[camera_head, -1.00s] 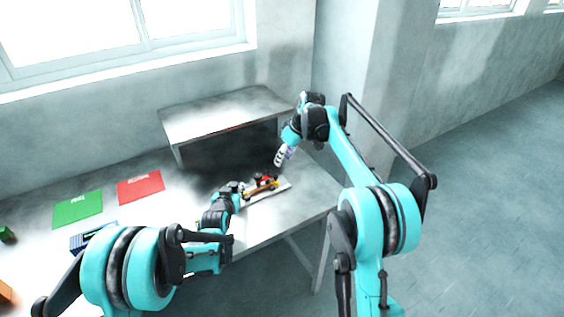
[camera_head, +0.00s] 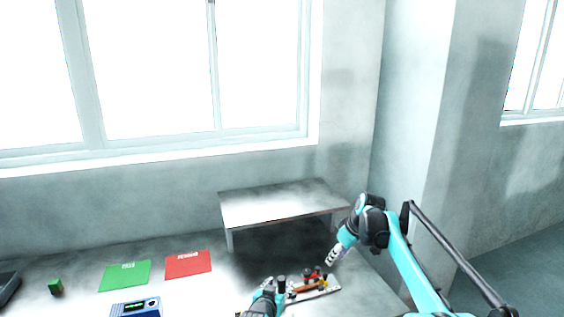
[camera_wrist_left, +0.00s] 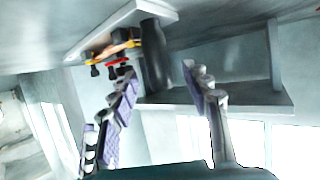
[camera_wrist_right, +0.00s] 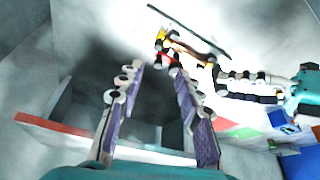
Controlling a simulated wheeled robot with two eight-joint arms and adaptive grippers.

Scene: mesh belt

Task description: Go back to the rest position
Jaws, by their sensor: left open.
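My left gripper (camera_head: 276,293) is low in the head view, beside a white board with small red, yellow and black parts (camera_head: 318,281). In the left wrist view its fingers (camera_wrist_left: 158,76) are apart. A dark upright cylinder (camera_wrist_left: 154,55) shows between or beyond them; I cannot tell which. The cylinder also shows in the head view (camera_head: 282,284).
A raised grey shelf (camera_head: 280,206) stands at the back of the table, left of my right gripper. Wall and windows are behind.

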